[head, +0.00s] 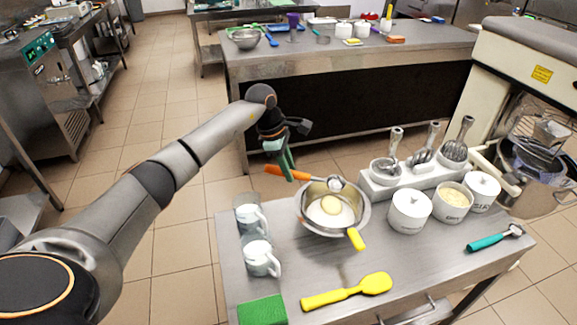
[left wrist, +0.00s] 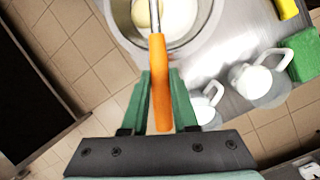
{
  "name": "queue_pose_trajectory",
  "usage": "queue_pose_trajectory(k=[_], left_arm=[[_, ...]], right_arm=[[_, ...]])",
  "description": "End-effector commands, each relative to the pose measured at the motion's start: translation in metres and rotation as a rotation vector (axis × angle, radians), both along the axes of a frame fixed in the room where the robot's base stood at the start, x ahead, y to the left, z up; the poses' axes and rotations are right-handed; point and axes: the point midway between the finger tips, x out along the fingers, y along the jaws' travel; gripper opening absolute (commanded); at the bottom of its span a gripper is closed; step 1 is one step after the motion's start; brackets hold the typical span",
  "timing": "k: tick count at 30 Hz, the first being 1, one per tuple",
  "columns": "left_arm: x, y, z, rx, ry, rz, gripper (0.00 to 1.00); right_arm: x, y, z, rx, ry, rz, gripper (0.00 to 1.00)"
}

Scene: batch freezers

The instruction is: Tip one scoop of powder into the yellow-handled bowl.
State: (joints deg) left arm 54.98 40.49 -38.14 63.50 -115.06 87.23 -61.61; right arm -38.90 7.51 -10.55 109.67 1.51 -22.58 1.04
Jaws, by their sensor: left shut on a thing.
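The bowl (head: 304,212) is metal with a yellow handle (head: 356,239) and stands on the near steel table. It holds something white and a pale yellow rounded mass (head: 330,204). My left gripper (head: 289,175), with green fingers, is shut on the orange handle (left wrist: 160,90) of a metal-ended tool, left of and above the bowl. The tool's metal end (head: 336,183) is over the bowl's far side; whether it carries powder I cannot tell. An open white pot (head: 451,213) holds pale yellow powder (head: 453,197). My right gripper is out of view.
Two lidded white pots (head: 409,217) (head: 482,194) flank the open pot. A rack (head: 378,187) with metal tools stands behind. Two pale jugs (head: 261,260) (head: 249,216), a yellow spatula (head: 346,292), a green block (head: 262,310) and a teal-handled tool (head: 494,238) lie around the bowl.

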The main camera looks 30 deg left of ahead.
Motion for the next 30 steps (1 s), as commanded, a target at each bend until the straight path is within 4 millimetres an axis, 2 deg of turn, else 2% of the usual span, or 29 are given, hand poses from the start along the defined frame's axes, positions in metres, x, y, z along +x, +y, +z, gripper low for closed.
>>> queue_pose_trajectory(k=[6, 9, 16, 30], left_arm=[[0.005, 0.000, 0.001, -0.039, 0.096, 0.001, 0.00], [0.004, 0.001, 0.013, -0.040, 0.100, -0.002, 0.00], [0.004, 0.001, 0.025, -0.038, 0.099, 0.001, 0.00], [0.004, 0.001, 0.027, -0.038, 0.099, 0.001, 0.00]], right_arm=[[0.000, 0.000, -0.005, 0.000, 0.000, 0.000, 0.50], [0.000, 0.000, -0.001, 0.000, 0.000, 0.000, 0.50], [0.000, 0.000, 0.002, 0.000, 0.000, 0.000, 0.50], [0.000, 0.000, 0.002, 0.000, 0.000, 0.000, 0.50]])
